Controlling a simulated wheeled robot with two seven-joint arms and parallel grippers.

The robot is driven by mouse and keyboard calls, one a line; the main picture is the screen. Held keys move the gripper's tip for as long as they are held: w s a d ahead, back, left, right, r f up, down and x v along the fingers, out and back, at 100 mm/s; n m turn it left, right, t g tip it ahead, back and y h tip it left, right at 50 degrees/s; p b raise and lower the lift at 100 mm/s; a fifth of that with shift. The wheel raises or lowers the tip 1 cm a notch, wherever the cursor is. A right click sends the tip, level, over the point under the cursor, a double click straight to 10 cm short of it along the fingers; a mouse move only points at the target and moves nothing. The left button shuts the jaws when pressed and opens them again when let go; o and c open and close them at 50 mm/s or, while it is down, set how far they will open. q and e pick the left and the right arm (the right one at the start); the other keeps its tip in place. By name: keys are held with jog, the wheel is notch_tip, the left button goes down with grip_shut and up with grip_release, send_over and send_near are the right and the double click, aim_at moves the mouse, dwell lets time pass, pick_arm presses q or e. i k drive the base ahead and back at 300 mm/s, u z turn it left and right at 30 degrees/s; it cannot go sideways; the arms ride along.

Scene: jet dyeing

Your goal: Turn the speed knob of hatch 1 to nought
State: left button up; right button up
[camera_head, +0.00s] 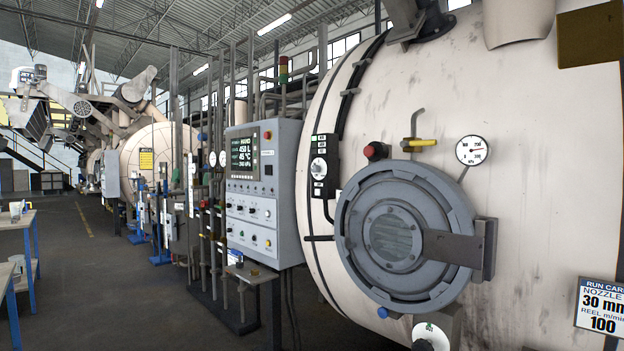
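A round grey hatch (405,235) is shut on the front of a large cream vessel (540,130). A narrow black control box (324,185) with small green labels is on the vessel, left of the hatch. It carries a round white-faced knob (318,168). Another dial with a white face (431,333) sits below the hatch, partly cut off by the bottom edge. The markings on both are too small to read, and I cannot tell which one is the speed knob. Neither of my grippers shows in the head view.
A grey control cabinet (262,190) with a display stands left of the vessel. A yellow-handled valve (419,143), a red button (376,151) and a pressure gauge (472,150) are above the hatch. A run card (602,306) is at lower right. Open floor (90,290) lies at left.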

aim_at(315, 169)
jog(key=z, duration=0.45)
jog(key=i, duration=1.7)
jog(key=z, duration=0.3)
